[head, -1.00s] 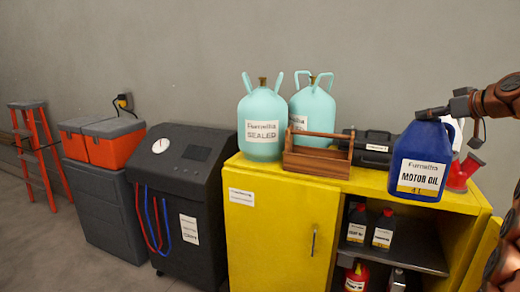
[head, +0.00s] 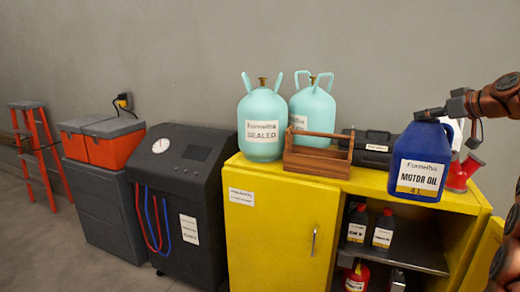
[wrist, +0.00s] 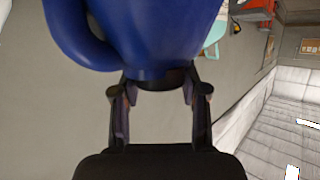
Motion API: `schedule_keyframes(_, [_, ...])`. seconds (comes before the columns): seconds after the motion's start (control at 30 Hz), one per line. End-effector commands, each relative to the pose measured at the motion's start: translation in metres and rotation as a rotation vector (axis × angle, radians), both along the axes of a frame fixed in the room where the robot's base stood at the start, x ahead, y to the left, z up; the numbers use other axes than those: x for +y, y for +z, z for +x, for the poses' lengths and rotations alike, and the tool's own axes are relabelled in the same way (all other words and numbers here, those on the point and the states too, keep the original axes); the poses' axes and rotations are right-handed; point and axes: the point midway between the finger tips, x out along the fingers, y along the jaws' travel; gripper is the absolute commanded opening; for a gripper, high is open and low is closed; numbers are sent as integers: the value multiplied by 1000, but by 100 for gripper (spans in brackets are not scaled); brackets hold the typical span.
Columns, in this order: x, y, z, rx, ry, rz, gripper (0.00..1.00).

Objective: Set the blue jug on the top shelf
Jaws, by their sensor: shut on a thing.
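The blue jug (head: 420,155), labelled motor oil, is upright in front of the right part of the yellow cabinet (head: 265,215), level with its top. My gripper (head: 447,108) is shut on the jug's neck from the upper right. In the wrist view the blue jug (wrist: 150,30) fills the upper middle, with its dark neck between the fingers of my gripper (wrist: 160,92). The cabinet's right side is open and shows a dark inner shelf (head: 420,259) with small bottles at its left. Whether the jug touches the cabinet is unclear.
On the cabinet top stand two pale teal tanks (head: 262,120), a wooden tool carrier (head: 317,158), a black case (head: 374,147) and a red item (head: 462,172) behind the jug. The inner shelf's right part is bare. An open yellow door (head: 487,255) is at the right edge.

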Motion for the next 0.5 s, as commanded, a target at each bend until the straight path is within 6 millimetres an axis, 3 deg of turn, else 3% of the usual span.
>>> schedule_keyframes(0.5, [1, 6, 5, -10, -9, 1, 0])
